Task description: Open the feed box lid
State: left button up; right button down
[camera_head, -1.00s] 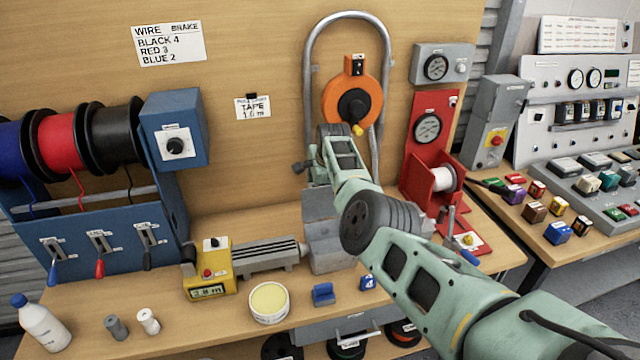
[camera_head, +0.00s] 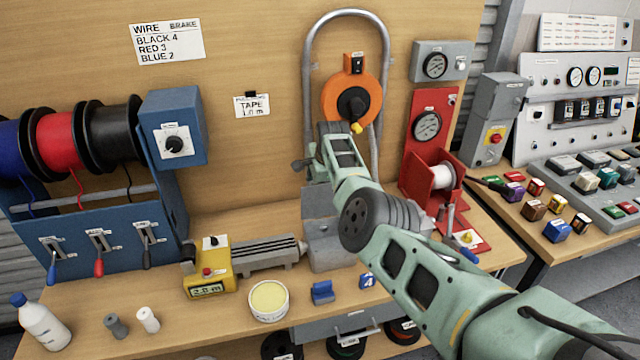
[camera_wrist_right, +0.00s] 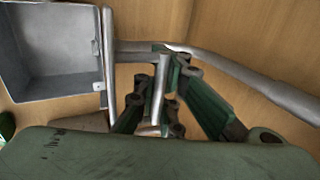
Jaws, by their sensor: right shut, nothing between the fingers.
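In the right wrist view a grey open box (camera_wrist_right: 52,50) is at the upper left, its inside bare. A thin plate, seemingly its lid (camera_wrist_right: 107,50), stands edge-on along its right side, swung out from the opening. My right gripper (camera_wrist_right: 166,65) is shut and empty, right of this plate; whether it touches the plate is unclear. In the head view my right arm reaches to the back board, its gripper (camera_head: 308,164) small and partly hidden. A grey housing (camera_head: 322,256) below is partly covered by my arm. My left gripper is out of view.
A bent grey pipe (camera_head: 308,75) frames an orange reel (camera_head: 340,101) behind my arm. A red stand (camera_head: 420,150) is close at the right. A yellow meter (camera_head: 208,270), a round tub (camera_head: 269,299) and a blue block (camera_head: 322,292) are on the bench in front.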

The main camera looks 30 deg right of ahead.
jog(key=c, duration=2.5)
grip_release()
jog(key=shift+w+d+r, duration=0.25)
jog(key=shift+w+r, duration=0.15)
jog(key=shift+r, duration=0.35)
jog(key=o, duration=0.6)
jog(key=shift+a+f, duration=0.1)
jog(key=shift+o, duration=0.3)
jog(key=shift+s, duration=0.15)
jog(key=shift+f, duration=0.15)
jog(key=v, duration=1.2)
jog(key=shift+s+a, duration=0.1)
jog(key=shift+s, duration=0.1)
